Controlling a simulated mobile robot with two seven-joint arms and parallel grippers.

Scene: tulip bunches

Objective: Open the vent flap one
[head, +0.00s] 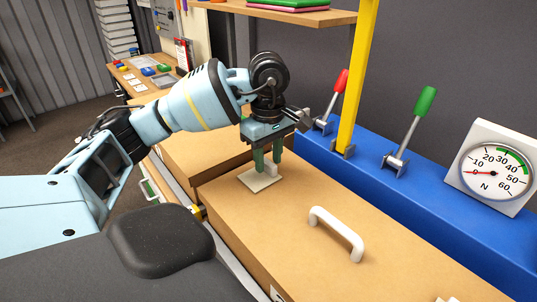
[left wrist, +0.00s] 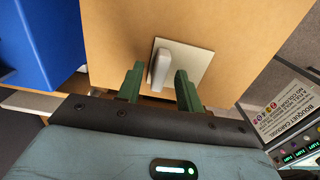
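A small square pale plate (head: 255,181) with a short grey handle (head: 270,169) lies flat on the tan box top; it looks like the vent flap. I see no number on it. My left gripper (head: 267,158) points down over the plate. In the left wrist view the plate (left wrist: 193,58) and its upright grey handle (left wrist: 160,67) are in clear sight. The green fingers of the left gripper (left wrist: 159,86) are open, one to each side of the handle, with gaps showing. My right gripper is not in view.
A white arched handle (head: 336,233) stands on the same tan box top (head: 230,210). Behind runs a blue ledge (head: 370,177) with a red lever (head: 334,95), a yellow post (head: 359,75), a green lever (head: 412,128) and a dial gauge (head: 492,167).

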